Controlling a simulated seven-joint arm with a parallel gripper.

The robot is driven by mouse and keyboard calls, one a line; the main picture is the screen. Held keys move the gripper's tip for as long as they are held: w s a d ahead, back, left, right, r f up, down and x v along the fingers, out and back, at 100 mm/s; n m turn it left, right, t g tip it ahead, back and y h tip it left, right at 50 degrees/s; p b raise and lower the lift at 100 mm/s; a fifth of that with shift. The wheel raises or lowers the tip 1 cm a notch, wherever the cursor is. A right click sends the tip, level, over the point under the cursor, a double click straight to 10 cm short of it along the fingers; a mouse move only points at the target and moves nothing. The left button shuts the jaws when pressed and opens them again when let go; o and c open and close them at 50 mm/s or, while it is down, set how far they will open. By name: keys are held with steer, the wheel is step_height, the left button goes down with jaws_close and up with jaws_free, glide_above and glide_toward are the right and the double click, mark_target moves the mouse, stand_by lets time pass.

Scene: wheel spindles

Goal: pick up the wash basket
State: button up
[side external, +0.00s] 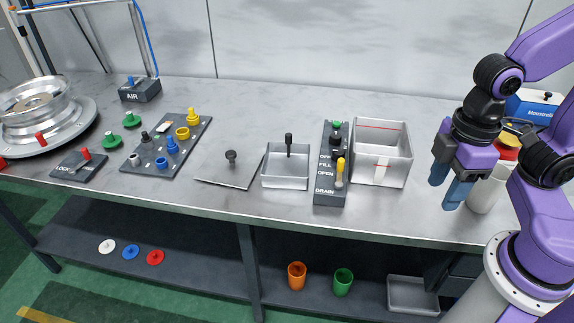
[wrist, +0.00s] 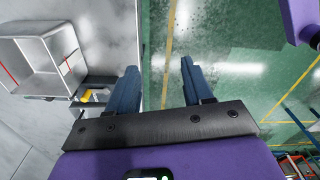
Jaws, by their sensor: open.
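The wash basket appears to be the shallow, open grey metal tray (side external: 286,181) with an upright black-topped handle (side external: 288,140); it stands on the bench near the middle in the side view. I cannot make it out in the wrist view. My gripper (side external: 447,187) is open and empty, fingers pointing down, at the right near the bench's front edge. It is well to the right of the basket, beyond the valve panel and the deep tank. In the wrist view its two blue fingers (wrist: 157,70) are spread with only floor showing between them.
A dark valve panel (side external: 328,192) with green knob and yellow lever stands right of the basket. Beyond it is a deep metal tank (side external: 398,170), also in the wrist view (wrist: 40,88). A flat knobbed plate (side external: 218,177) lies left. A white container (side external: 483,195) stands by my gripper.

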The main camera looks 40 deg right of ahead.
steer(key=w+a+r+m, duration=0.35)
steer(key=w+a, duration=0.25)
steer(key=w, duration=0.5)
steer(key=m, duration=1.5)
glide_above(289, 134)
steer(key=shift+n, duration=0.25)
steer(key=f, duration=1.2)
steer(key=shift+w+f, duration=0.25)
steer(key=shift+w, duration=0.05)
steer(key=shift+s+a+f, duration=0.1)
steer(key=shift+s+f, duration=0.05)
steer(key=shift+f, duration=1.15)
steer(key=shift+s+f, duration=0.15)
steer(key=shift+f, duration=1.15)
jaws_close()
